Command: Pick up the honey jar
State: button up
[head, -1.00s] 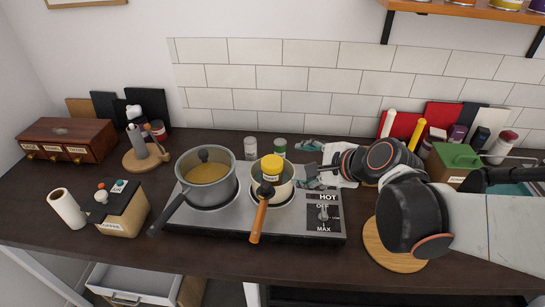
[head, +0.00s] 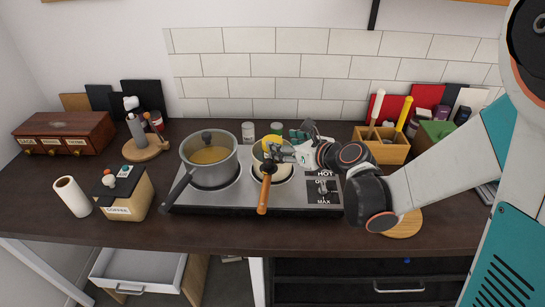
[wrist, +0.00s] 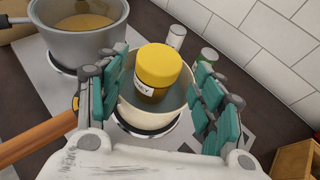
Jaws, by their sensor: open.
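The honey jar (wrist: 156,72) has a yellow lid, a brown body and a white label. It stands inside a small cream pan (wrist: 148,118) with a wooden handle. In the head view the jar (head: 271,142) is partly hidden by my gripper. My gripper (head: 284,146) is at the pan from the right. In the wrist view its teal-padded fingers (wrist: 163,95) are open, one on each side of the jar, with gaps to both. The gripper holds nothing.
The pan sits on a hot plate (head: 310,204) beside a large grey pot (head: 212,184) of yellow soup. Two small shakers (wrist: 176,37) (wrist: 208,54) stand behind the pan. A wooden utensil box (head: 381,148) is at the right.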

aim_at(274, 141)
jog(key=b+x, duration=0.2)
jog(key=x, duration=0.4)
jog(key=shift+s+f, duration=0.1)
jog(key=shift+f, duration=0.05)
jog(key=shift+w+a+f, duration=0.1)
jog(key=shift+w+a, duration=0.1)
jog(key=shift+w, duration=0.25)
jog(key=shift+s, duration=0.1)
jog(key=shift+c, duration=0.3)
grip_shut()
